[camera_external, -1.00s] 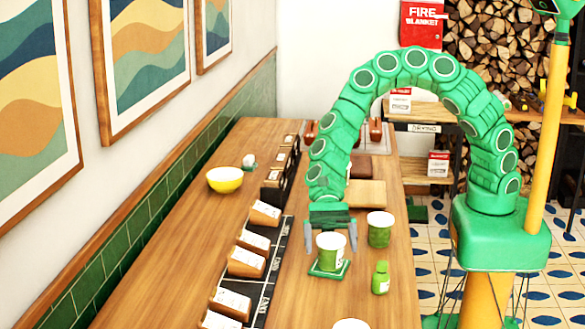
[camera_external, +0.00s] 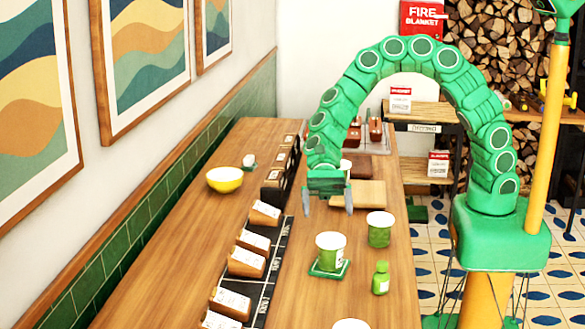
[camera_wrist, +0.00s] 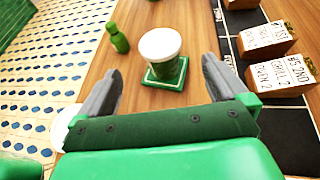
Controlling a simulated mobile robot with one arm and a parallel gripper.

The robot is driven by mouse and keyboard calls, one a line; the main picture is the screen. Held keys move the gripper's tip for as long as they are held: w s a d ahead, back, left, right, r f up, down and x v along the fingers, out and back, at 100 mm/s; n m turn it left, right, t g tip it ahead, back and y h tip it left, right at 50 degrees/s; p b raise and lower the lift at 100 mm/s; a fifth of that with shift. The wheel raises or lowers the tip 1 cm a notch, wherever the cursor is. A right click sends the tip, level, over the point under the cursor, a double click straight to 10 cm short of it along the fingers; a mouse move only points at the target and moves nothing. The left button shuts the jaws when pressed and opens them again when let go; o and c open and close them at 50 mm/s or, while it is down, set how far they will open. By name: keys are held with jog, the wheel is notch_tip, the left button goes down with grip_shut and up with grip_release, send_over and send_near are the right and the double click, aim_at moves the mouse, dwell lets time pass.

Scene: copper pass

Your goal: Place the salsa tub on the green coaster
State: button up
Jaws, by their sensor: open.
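A green tub with a white lid (camera_external: 330,252), which I take as the salsa tub, stands upright on the green coaster (camera_external: 317,272) on the wooden counter. In the wrist view the tub (camera_wrist: 168,68) sits on the coaster (camera_wrist: 151,80), whose pale-edged rim shows around its base. My gripper (camera_external: 328,204) is open and empty, above the counter and beyond the tub, clear of it. In the wrist view my gripper's fingers (camera_wrist: 162,72) are spread, with the tub ahead between them and not touched.
A similar green tub (camera_external: 380,230) stands to the right, and a small green bottle (camera_external: 381,278) in front of it. Wooden card blocks (camera_external: 246,263) line a black strip on the left. A wooden board (camera_external: 358,194) lies behind. A yellow bowl (camera_external: 225,179) stands at the far left.

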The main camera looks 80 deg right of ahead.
jog(key=shift+d+r, duration=0.25)
jog(key=shift+d, duration=0.25)
